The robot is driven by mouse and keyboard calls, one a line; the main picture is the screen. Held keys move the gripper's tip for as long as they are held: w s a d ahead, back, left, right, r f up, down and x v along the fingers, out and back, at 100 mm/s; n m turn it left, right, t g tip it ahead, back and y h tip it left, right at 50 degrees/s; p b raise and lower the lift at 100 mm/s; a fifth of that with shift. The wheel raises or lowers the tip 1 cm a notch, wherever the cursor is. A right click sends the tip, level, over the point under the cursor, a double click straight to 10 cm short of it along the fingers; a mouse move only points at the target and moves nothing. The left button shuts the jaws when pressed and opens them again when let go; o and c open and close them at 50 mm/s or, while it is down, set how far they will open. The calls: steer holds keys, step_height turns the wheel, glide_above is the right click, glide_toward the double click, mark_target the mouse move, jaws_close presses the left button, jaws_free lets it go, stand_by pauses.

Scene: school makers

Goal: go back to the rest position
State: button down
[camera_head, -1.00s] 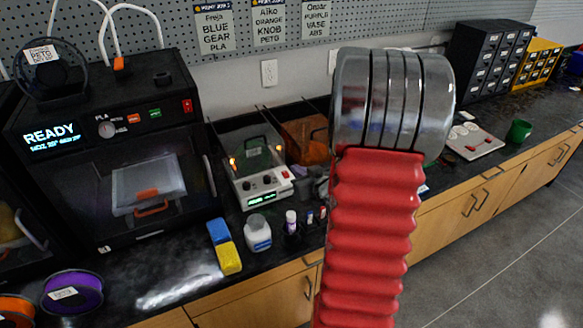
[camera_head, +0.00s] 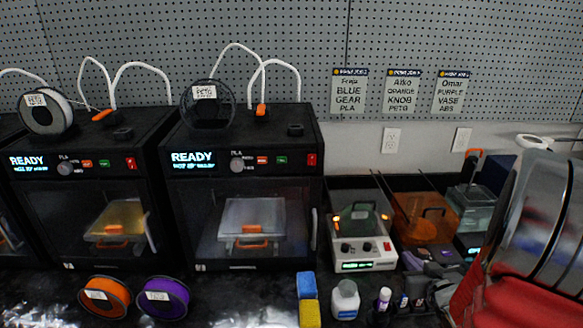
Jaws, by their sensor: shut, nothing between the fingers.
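The red ribbed sleeve and shiny metal rings of my own arm fill the lower right corner of the head view. They hide part of the bench there. My gripper's fingers do not show in this view. The arm covers things at the right end of the bench, so I cannot tell what lies behind it.
Two black printers (camera_head: 255,140) (camera_head: 95,150) reading READY stand on the dark bench. Orange (camera_head: 106,297) and purple (camera_head: 163,297) spools lie before them. A white device (camera_head: 362,250), a blue-yellow block (camera_head: 308,300) and a white bottle (camera_head: 345,298) stand right of them. Pegboard (camera_head: 290,60) rises behind.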

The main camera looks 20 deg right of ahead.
steer(key=w+a+r+g+h, duration=0.15)
steer(key=a+r+g, duration=0.25)
steer(key=a+r, duration=0.65)
steer(key=s+a+r+n+g+y, duration=0.1)
steer(key=s+a+y, duration=0.1)
steer(key=s+a, duration=0.5)
steer(key=s+a+r+n+g+y, duration=0.2)
steer(key=s+a, duration=0.5)
steer(key=a, duration=0.9)
steer(key=shift+g+y, duration=0.3)
steer(key=shift+y, duration=0.35)
steer(key=shift+s+a, duration=0.1)
